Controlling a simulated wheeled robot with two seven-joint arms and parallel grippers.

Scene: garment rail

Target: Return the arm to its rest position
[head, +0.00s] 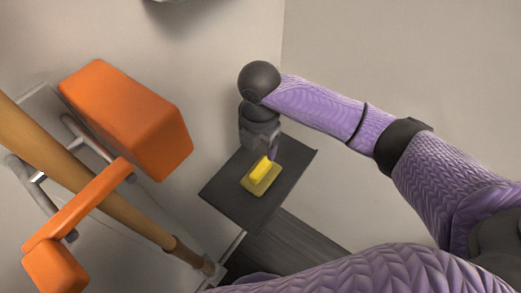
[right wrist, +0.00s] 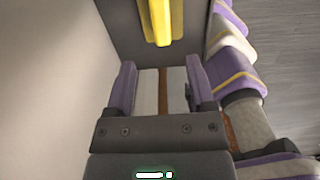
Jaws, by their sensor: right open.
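My right arm comes in from the right in the head view, with its gripper (head: 264,150) pointing down over a dark flat shelf (head: 233,203). A yellow block-like object (head: 261,173) with a darker yellow base lies on the shelf, close to the gripper in the picture. In the right wrist view my right gripper (right wrist: 160,72) has its two purple-sided fingers apart with nothing between them. The yellow object (right wrist: 160,20) shows beyond the fingertips there, outside the jaws. My left gripper is not in view.
A wooden rail (head: 95,180) slants across the left of the head view. A large orange block (head: 128,118) and a longer orange piece (head: 80,209) are beside it, with grey metal tubes. Pale walls stand behind. The space right of the shelf, above my arm, looks clear.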

